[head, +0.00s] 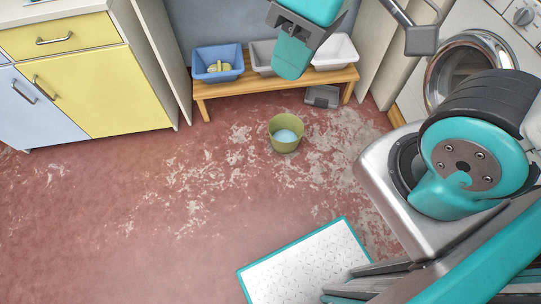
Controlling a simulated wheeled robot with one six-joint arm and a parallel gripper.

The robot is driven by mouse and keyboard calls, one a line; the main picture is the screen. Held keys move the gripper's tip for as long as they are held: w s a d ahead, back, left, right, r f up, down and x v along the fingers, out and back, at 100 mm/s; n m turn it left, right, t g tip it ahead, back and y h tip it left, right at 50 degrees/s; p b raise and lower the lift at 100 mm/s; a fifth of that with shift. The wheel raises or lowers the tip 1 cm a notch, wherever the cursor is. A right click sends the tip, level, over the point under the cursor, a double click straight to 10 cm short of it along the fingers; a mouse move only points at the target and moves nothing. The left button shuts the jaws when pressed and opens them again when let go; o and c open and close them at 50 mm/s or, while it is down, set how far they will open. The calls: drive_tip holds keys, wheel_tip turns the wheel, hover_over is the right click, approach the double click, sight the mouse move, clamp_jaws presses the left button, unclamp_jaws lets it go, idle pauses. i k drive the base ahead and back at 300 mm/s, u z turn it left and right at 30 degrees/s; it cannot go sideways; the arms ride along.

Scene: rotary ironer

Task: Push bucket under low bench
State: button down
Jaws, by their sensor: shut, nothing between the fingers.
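A small olive-green bucket (284,144) stands upright on the red floor, with something pale blue inside it. It is in front of the low wooden bench (225,90), out from under it. The bench is against the back wall and has open space below its top. My gripper (291,62) is shut and empty. In the head view it appears above the bucket and overlaps the bench top and the tubs on it. I cannot tell its exact height or its distance from the bucket.
On the bench are a blue tub (217,64) with yellowish items, a grey tub (263,58) and a white tub (337,52). A grey box (322,97) sits under the bench's right end. Cabinets (95,75) stand left and a washing machine (490,50) right. Floor left of the bucket is clear.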

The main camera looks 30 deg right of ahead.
sight(290, 122)
drive_tip(key=u, duration=0.7)
drive_tip(key=k, duration=1)
drive_tip(key=u, duration=0.5)
drive_tip(key=i, duration=1.1)
drive_tip(key=z, duration=0.8)
drive_tip(key=i, duration=0.85)
drive_tip(key=z, duration=1.5)
drive_tip(key=i, duration=0.55)
drive_tip(key=z, duration=0.6)
